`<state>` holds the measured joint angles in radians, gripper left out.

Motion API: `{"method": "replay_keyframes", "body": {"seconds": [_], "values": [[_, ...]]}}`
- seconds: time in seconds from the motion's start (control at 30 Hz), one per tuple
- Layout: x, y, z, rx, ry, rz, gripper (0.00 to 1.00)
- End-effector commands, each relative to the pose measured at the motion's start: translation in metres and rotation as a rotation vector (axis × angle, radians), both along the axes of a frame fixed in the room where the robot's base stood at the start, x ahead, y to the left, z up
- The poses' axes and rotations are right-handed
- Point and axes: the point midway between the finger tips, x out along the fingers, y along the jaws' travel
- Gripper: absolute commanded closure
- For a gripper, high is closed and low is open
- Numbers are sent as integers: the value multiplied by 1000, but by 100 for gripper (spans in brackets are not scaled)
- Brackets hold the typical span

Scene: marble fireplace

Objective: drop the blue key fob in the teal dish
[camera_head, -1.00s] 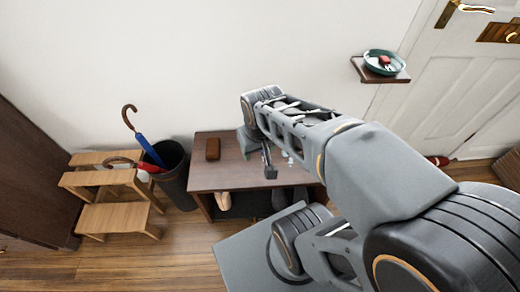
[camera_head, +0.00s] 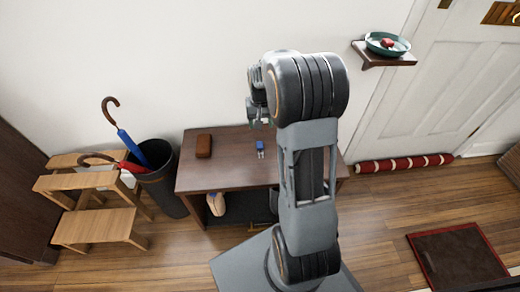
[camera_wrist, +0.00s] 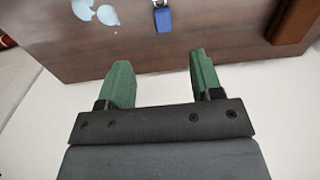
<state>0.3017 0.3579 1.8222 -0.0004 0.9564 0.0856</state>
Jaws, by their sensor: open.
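The blue key fob (camera_head: 260,146) lies on the brown bench top, with a small metal end towards the front edge. It also shows in the wrist view (camera_wrist: 163,20) at the top, beyond my fingertips. My gripper (camera_wrist: 156,72) is open and empty, its two green fingers apart, with the fob ahead of them and not between them. In the head view my gripper (camera_head: 258,119) is partly hidden by my arm, above the back of the bench. The teal dish (camera_head: 387,44) sits on a small wall shelf at the upper right, with a red item in it.
The bench (camera_head: 228,178) also carries a brown case (camera_head: 204,146); pale blue pieces (camera_wrist: 96,12) show in the wrist view. An umbrella bin (camera_head: 160,180) and wooden step stool (camera_head: 100,222) stand at left. The dish's shelf (camera_head: 372,59) juts out beside the door.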

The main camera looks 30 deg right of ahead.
Motion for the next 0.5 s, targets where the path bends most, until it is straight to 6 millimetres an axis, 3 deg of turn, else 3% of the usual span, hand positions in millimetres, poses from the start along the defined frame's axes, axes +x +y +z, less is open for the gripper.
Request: {"method": "replay_keyframes", "body": {"seconds": [0.3,0.5], "values": [[-1,1,-59,3,6,-10,40],[-1,1,-78,2,5,-9,40]]}}
